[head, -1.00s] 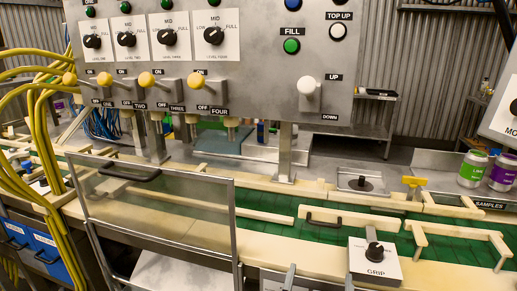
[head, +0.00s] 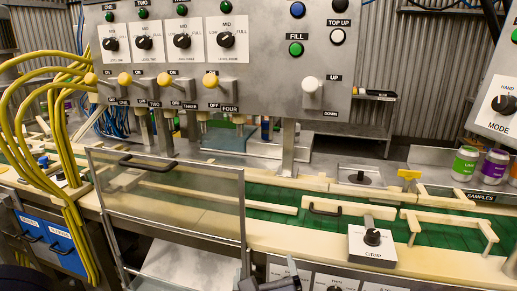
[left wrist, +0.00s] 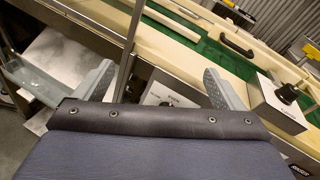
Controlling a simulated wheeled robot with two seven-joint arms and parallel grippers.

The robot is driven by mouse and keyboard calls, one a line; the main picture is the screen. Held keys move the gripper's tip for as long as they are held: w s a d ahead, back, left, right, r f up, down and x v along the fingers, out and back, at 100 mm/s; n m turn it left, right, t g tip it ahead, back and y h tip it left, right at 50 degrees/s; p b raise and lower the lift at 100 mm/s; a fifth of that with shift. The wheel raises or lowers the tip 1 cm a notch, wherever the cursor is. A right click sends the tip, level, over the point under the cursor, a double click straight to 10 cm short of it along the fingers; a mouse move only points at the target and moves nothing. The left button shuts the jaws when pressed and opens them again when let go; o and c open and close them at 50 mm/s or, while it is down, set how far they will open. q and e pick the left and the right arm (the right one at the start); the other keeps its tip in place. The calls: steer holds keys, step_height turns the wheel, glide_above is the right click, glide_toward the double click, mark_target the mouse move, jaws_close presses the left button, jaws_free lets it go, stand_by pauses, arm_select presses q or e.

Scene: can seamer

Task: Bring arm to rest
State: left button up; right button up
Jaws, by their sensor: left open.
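My left gripper (head: 268,281) shows at the bottom edge of the head view, in front of the machine's front edge. In the left wrist view the left gripper (left wrist: 157,84) has its two grey fingers spread wide with nothing between them. The white GRIP box (head: 371,249) with a black knob stands on the pale front ledge, to the right of the gripper; the box also shows in the left wrist view (left wrist: 275,108), beyond the right-hand finger. My right gripper is not in either view.
A clear guard (head: 170,205) with a dark handle stands at the left. The green conveyor (head: 275,214) runs behind the ledge. A control panel (head: 262,75) with knobs and levers hangs above. Yellow hoses (head: 62,150) loop at the left. Two sample cans (head: 466,162) stand right.

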arm_select(q)
steer(key=s+a+f+n+g+y+p, duration=0.1)
steer(key=s+a+n+g, duration=0.15)
steer(key=a+n, duration=0.35)
steer(key=s+a+f+n+g+y, duration=0.2)
steer(key=a+n+g, duration=0.2)
steer(key=a, duration=0.5)
steer(key=s+a+f+n+g+y+p, duration=0.1)
steer(key=s+a+n+g, duration=0.15)
steer(key=a+n, duration=0.35)
steer(key=s+a+f+n+g+h, duration=0.1)
steer(key=s+a+n+g+h, duration=0.15)
steer(key=s+a+n, duration=0.35)
steer(key=s+d+r+n+t+h+p, duration=0.1)
steer(key=s+d+n+h, duration=0.4)
steer(key=n, duration=0.7)
step_height(320, 180, up, 2)
steer(key=shift+s+r+p, duration=0.25)
steer(key=shift+s+p, duration=0.3)
steer(key=shift+s, duration=0.4)
steer(key=shift+h, duration=0.25)
